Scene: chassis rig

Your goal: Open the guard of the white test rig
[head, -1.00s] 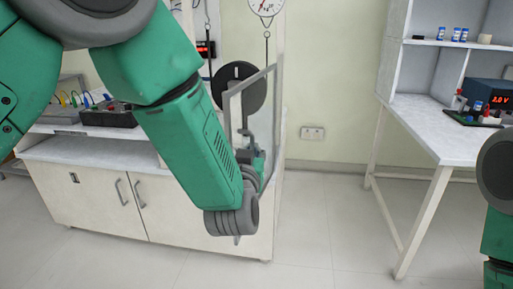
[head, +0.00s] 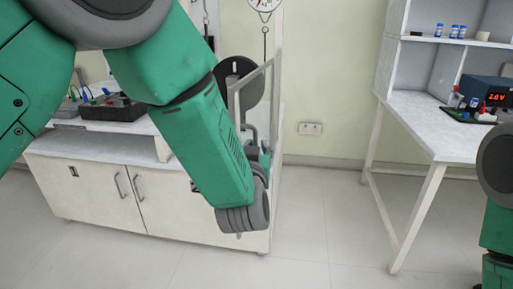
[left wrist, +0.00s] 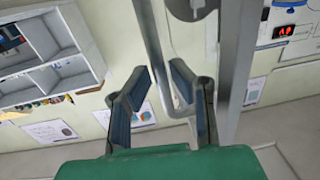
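The white test rig (head: 278,130) stands on the left, with a black disc (head: 236,68) and a dial above it. Its guard (head: 251,82), a clear panel in a grey metal frame, stands upright at the rig's right end. The guard's frame and bent metal handle (left wrist: 164,84) show close up in the left wrist view. My left gripper (left wrist: 163,88) is open, with one finger on each side of the handle bar; I cannot tell whether either touches it. In the head view my left gripper (head: 258,150) is mostly hidden behind my left wrist. My right gripper is out of the picture.
A white cabinet (head: 95,196) is under the rig. A white workbench (head: 425,125) with shelves and a blue meter (head: 490,92) stands on the right. The floor (head: 325,220) between them is clear.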

